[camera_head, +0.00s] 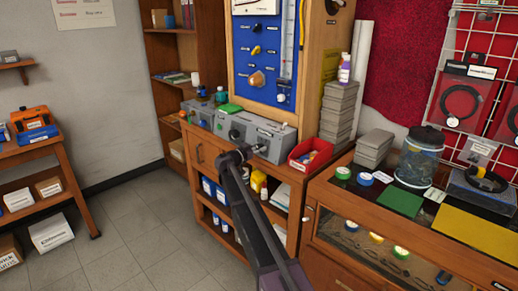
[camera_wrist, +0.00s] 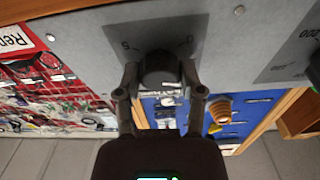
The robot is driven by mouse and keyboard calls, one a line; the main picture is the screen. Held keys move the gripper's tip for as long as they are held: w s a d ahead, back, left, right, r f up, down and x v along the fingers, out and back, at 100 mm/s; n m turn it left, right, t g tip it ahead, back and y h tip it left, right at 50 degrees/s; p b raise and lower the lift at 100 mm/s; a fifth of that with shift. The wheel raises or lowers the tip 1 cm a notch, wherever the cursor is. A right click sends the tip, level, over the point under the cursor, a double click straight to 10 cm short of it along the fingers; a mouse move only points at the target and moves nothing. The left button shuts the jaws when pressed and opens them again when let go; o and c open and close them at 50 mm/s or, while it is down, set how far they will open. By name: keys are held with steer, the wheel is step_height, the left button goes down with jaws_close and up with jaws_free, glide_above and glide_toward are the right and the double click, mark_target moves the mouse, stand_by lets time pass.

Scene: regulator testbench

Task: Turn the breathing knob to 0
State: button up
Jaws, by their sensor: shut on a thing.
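The breathing knob is a round black knob (camera_wrist: 160,69) on the grey panel of the testbench, in the middle top of the wrist view. A darker square label lies around it, with small marks at its left and right; which way the knob points is too dark to tell. My gripper (camera_wrist: 160,75) is shut on the knob, one finger on each side. In the head view the grey testbench (camera_head: 272,138) stands on the wooden cabinet, and my arm reaches to its front. There my gripper and the knob are too small to tell apart.
A red bin (camera_head: 310,155) stands right beside the testbench. A blue panel (camera_head: 257,60) with hanging fittings rises behind it. A glass-topped counter (camera_head: 345,215) is at the right, with a large jar (camera_head: 419,160).

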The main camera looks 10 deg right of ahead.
steer(key=shift+n, duration=0.5)
steer(key=n+t+y, duration=0.1)
steer(key=n, duration=0.4)
steer(key=n+y+p, duration=0.1)
steer(key=n, duration=0.4)
steer(key=shift+n+t, duration=0.3)
steer(key=o, duration=1.2)
steer(key=shift+c, duration=0.2)
steer(key=shift+m, duration=0.6)
